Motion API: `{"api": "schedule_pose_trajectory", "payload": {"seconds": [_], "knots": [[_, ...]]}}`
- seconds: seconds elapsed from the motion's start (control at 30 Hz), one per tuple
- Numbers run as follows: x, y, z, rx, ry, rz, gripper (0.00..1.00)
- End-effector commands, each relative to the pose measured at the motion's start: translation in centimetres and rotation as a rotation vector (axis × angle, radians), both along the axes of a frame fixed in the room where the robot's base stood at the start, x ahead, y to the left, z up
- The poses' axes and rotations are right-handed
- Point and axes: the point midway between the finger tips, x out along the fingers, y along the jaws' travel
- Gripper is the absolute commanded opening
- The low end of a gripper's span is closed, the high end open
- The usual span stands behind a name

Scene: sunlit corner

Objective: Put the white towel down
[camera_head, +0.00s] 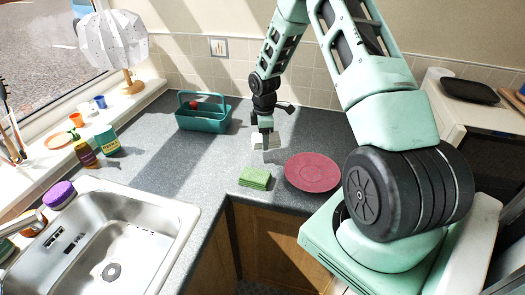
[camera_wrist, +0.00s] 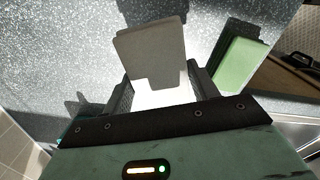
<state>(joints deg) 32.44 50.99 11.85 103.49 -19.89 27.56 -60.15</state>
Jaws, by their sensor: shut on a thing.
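My gripper (camera_head: 266,143) is over the worktop near its inner corner, pointing down. It is shut on the white towel (camera_head: 259,157), a small pale, flat, folded piece. In the wrist view the towel (camera_wrist: 152,48) shows as a grey-white slab between the two fingers (camera_wrist: 160,88), sticking out past their tips. I cannot tell whether its lower edge touches the worktop.
A green folded stack (camera_head: 255,178) lies close by at the worktop's front edge. A red plate (camera_head: 313,172) is to the right. A teal caddy (camera_head: 203,120) stands behind left. The sink (camera_head: 180,215) is front left. Grey worktop (camera_head: 190,165) between caddy and sink is clear.

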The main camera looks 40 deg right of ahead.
Motion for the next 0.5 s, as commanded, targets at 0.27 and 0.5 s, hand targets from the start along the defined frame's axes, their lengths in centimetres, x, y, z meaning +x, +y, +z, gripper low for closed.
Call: {"api": "schedule_pose_trajectory", "payload": {"seconds": [0.27,0.5], "knots": [[0.0,0.1,-2.7,0.001,0.002,-0.001,0.4],[0.0,0.0,-5.6,0.0,0.0,-0.001,0.4]]}}
